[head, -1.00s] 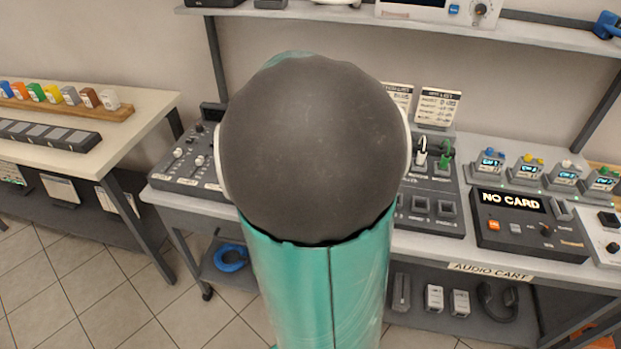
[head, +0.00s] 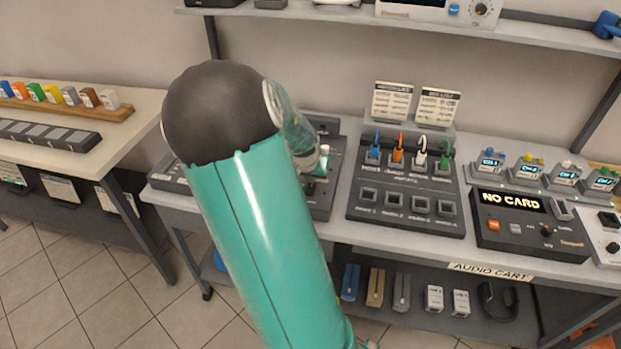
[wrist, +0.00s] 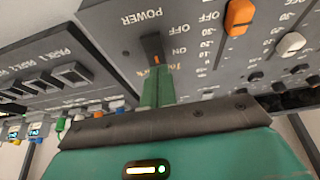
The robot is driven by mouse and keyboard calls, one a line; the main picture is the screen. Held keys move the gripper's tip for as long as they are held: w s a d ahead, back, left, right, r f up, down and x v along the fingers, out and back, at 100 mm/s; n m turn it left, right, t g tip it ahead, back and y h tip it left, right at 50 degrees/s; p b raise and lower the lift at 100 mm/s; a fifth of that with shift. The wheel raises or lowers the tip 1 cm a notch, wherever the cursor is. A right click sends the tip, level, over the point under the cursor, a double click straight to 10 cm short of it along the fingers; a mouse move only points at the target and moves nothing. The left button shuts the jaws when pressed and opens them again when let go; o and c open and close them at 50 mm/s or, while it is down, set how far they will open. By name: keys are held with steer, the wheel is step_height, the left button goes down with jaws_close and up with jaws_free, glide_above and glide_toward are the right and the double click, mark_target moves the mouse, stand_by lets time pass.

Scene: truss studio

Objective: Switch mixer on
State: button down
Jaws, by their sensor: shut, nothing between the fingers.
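The mixer is a dark grey panel on the audio cart, partly hidden behind my arm in the head view (head: 322,203). In the wrist view the mixer (wrist: 120,18) appears upside down, with a POWER label, OFF and ON marks, and an orange and a white fader cap. Its power switch (wrist: 152,45) is a small dark rocker with an orange mark. My gripper (wrist: 157,82) is shut and empty, its green fingertips right at the switch's lower edge in the picture. I cannot tell whether they touch it, nor which way the switch is set.
Right of the mixer is a patch panel (head: 405,222) with coloured plugs and two cards behind it. Further right stands a recorder (head: 520,232) reading NO CARD. A shelf (head: 530,38) runs above. A side table (head: 150,100) with coloured blocks is at left.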

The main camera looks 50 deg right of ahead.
steer(key=shift+w+d+f, duration=0.1)
steer(key=shift+d+f, duration=0.15)
steer(key=shift+f, duration=0.35)
steer(key=shift+d+f+y, duration=0.3)
steer(key=shift+d+y, duration=0.05)
steer(key=shift+y, duration=0.05)
steer(key=shift+w+a, duration=0.1)
steer(key=shift+a, duration=0.05)
